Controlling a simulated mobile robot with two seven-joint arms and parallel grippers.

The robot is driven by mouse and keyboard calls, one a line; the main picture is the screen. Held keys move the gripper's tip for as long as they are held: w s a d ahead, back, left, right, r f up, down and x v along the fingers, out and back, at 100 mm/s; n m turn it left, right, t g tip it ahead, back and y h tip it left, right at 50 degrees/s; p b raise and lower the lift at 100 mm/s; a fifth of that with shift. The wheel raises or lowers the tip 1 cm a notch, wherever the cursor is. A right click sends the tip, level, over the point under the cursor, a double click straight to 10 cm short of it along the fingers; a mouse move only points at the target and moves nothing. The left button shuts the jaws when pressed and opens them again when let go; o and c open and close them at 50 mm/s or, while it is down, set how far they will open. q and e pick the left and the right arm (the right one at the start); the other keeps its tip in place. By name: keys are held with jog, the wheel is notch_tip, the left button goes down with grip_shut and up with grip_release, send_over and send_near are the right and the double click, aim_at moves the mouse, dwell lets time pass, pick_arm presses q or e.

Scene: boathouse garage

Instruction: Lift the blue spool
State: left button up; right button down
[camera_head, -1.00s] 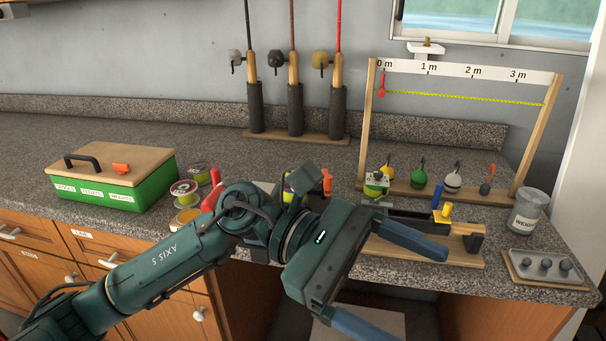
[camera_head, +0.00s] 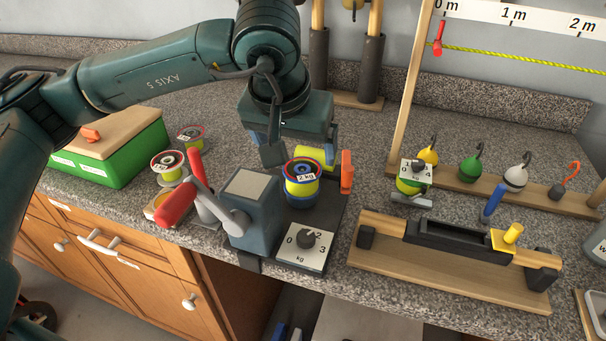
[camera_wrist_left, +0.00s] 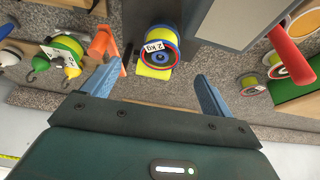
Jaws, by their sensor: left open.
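The blue spool (camera_head: 302,188) has a blue rim, a red ring, yellow line and a "2 kg" tag. It sits on the dark base of a grey machine with a red-handled crank. In the left wrist view the spool (camera_wrist_left: 161,42) lies beyond the fingertips, roughly between them. My left gripper (camera_head: 295,145) is open and empty, just behind and above the spool. Its two blue fingers show in the left wrist view (camera_wrist_left: 155,82). A yellow part (camera_head: 315,153) shows behind the spool, partly hidden by the gripper. My right gripper is not in view.
The grey machine (camera_head: 250,212) with a kg dial (camera_head: 305,249) stands left of the spool. An orange piece (camera_head: 347,172) stands close on its right. A wooden jig (camera_head: 450,262) and hooked floats lie further right. The green box (camera_head: 115,150) and other spools (camera_head: 168,164) are left.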

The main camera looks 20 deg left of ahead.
aim_at(302, 170)
pick_arm(q)
jog(key=p+x, duration=0.1)
jog(key=x, duration=0.6)
jog(key=shift+w+a, duration=0.1)
jog(key=shift+w, duration=0.2)
jog(key=shift+c, duration=0.3)
